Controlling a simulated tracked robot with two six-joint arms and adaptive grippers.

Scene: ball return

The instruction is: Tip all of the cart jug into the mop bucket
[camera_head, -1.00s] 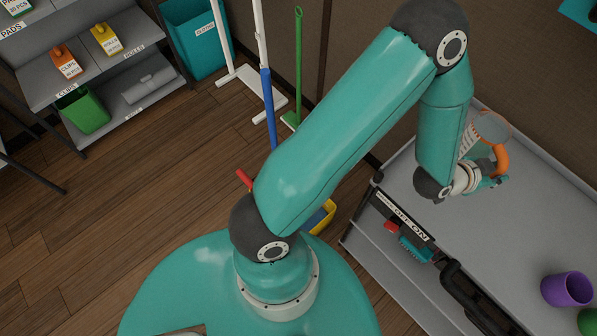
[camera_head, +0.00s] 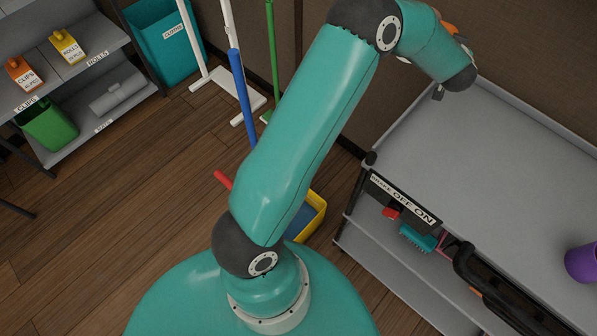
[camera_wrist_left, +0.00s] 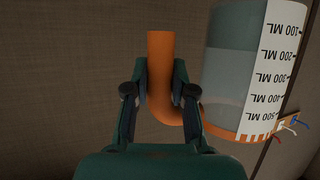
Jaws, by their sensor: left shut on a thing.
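The jug (camera_wrist_left: 228,75) is clear with a white ML scale and an orange rim band; it shows at the right of the left wrist view. The scale reads upside down there. The jug looks greyish inside; how much it holds is unclear. My left gripper (camera_wrist_left: 160,92) is shut on its orange handle (camera_wrist_left: 160,55). In the head view only bits of orange handle (camera_head: 449,27) show behind my left arm, near the back wall beyond the cart's far corner. The yellow mop bucket (camera_head: 320,222) stands on the floor left of the cart, partly hidden by my arm. My right gripper is out of view.
The grey cart (camera_head: 480,150) has a clear top apart from a purple cup (camera_head: 582,262) at the right. A black handle and a teal brush (camera_head: 417,238) are at its near side. Mops and brooms (camera_head: 240,95) lean at the wall. A shelf (camera_head: 95,70) stands at the left.

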